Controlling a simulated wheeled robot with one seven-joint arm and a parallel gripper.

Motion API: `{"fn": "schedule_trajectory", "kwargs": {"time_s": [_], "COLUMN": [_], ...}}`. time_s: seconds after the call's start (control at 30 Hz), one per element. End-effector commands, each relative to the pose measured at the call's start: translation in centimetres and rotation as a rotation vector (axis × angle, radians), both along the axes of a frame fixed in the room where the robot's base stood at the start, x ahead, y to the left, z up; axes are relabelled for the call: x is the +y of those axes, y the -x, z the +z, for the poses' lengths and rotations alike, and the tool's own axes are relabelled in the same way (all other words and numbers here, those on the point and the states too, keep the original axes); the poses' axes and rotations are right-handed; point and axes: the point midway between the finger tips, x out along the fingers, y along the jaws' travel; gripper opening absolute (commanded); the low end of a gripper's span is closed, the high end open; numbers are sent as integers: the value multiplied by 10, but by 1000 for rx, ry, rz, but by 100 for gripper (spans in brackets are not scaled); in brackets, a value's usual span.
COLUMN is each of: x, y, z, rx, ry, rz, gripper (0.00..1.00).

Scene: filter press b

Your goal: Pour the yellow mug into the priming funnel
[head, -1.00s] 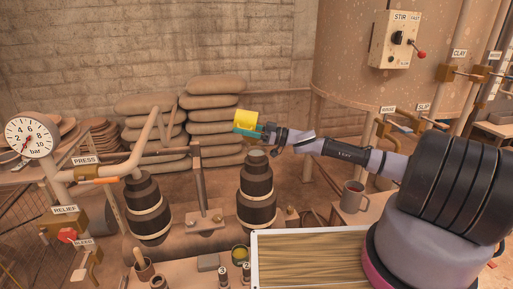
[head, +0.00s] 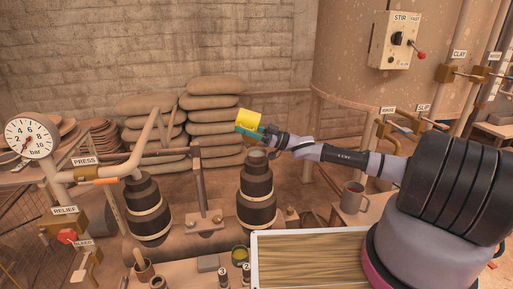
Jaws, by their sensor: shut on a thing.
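The yellow mug (head: 248,119) is in the air near the middle of the head view, tilted to one side. My gripper (head: 266,131) reaches in from the right and is shut on the mug at its lower right side. A grey, round-mouthed opening, which looks like the priming funnel (head: 257,160), sits on top of the right black-and-cream stacked cylinder. The mug is above this opening and slightly left of it in the picture, with a gap between them. The mug's inside and contents cannot be seen.
A second stacked cylinder (head: 147,208) stands to the left. Piled sacks (head: 210,120) are behind. A grey mug (head: 353,197) of dark liquid stands to the right, below my arm. A white-rimmed tray (head: 254,262) and small pots are in front.

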Motion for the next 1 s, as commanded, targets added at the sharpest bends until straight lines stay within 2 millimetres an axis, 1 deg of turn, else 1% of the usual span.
{"fn": "schedule_trajectory", "kwargs": {"time_s": [0.67,1.0], "x": [-5,-7], "y": [0,1], "z": [3,11], "rx": [-7,-12], "ry": [-92,-138], "rz": [-2,1], "gripper": [0,0]}}
